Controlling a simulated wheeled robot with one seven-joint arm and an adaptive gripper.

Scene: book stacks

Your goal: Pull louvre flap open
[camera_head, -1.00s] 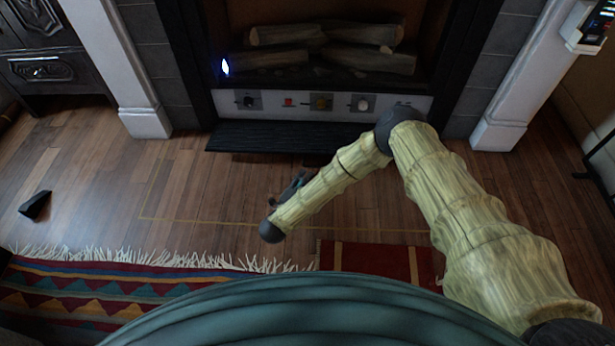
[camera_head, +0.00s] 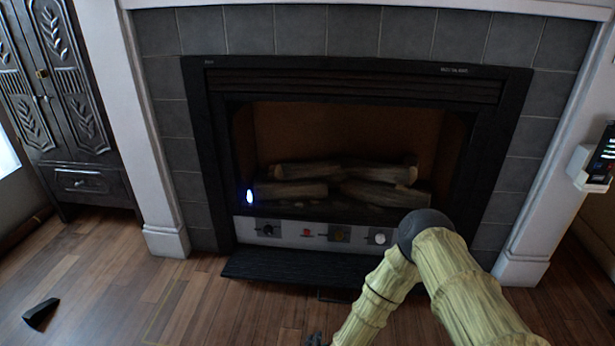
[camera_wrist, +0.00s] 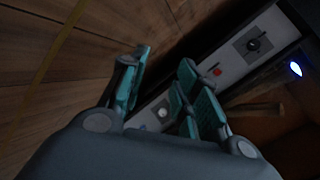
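The black fireplace (camera_head: 515,120) stands ahead in the head view. Dark horizontal louvre slats (camera_head: 350,87) run across its top. A ribbed dark flap (camera_head: 300,268) juts out low in front, below the light control strip (camera_head: 290,237); it looks folded down. I cannot tell which of these is the task's louvre flap. My gripper (camera_wrist: 165,88) is open in the wrist view, its teal-padded fingers apart with nothing seen between them. The control strip shows beyond the fingers in that view (camera_wrist: 190,90). In the head view the gripper is mostly cut off at the bottom edge.
The strip carries a red button (camera_head: 306,233) and several knobs. A blue flame-like light (camera_head: 249,197) glows at its left. A dark wedge (camera_head: 40,313) lies on the wooden floor at left. A carved cabinet (camera_head: 80,130) stands behind it. White pillars flank the fireplace.

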